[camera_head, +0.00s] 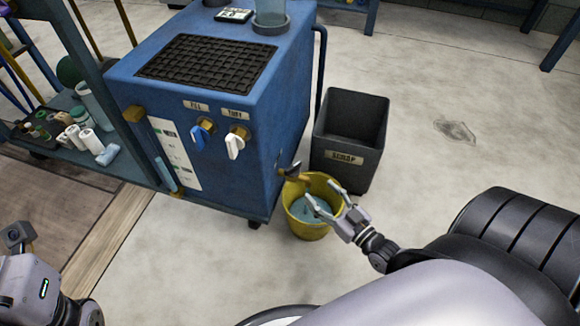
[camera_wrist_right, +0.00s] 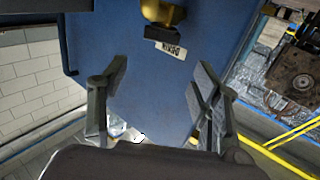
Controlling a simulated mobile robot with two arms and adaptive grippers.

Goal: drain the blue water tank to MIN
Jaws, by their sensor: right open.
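The blue water tank (camera_head: 275,110) is a wheeled cabinet with a white level gauge panel (camera_head: 176,155) on its front. The gauge's small print and its water level are too small to read. A brass drain valve (camera_head: 291,172) with a dark handle sits low on the right side. In the right wrist view, the valve (camera_wrist_right: 163,12) shows above a DRAIN label (camera_wrist_right: 170,50). A yellow bucket (camera_head: 308,230) holding bluish water stands below the valve. My right gripper (camera_head: 324,200) is open and empty, over the bucket and apart from the valve. My left gripper (camera_head: 18,236) is partly visible; its jaws are unclear.
A black SCRAP bin (camera_head: 350,130) stands just behind the bucket. The front has a blue FILL handle (camera_head: 200,137) and a white handle (camera_head: 236,146). A shelf (camera_head: 105,165) with bottles and rolls stands at left.

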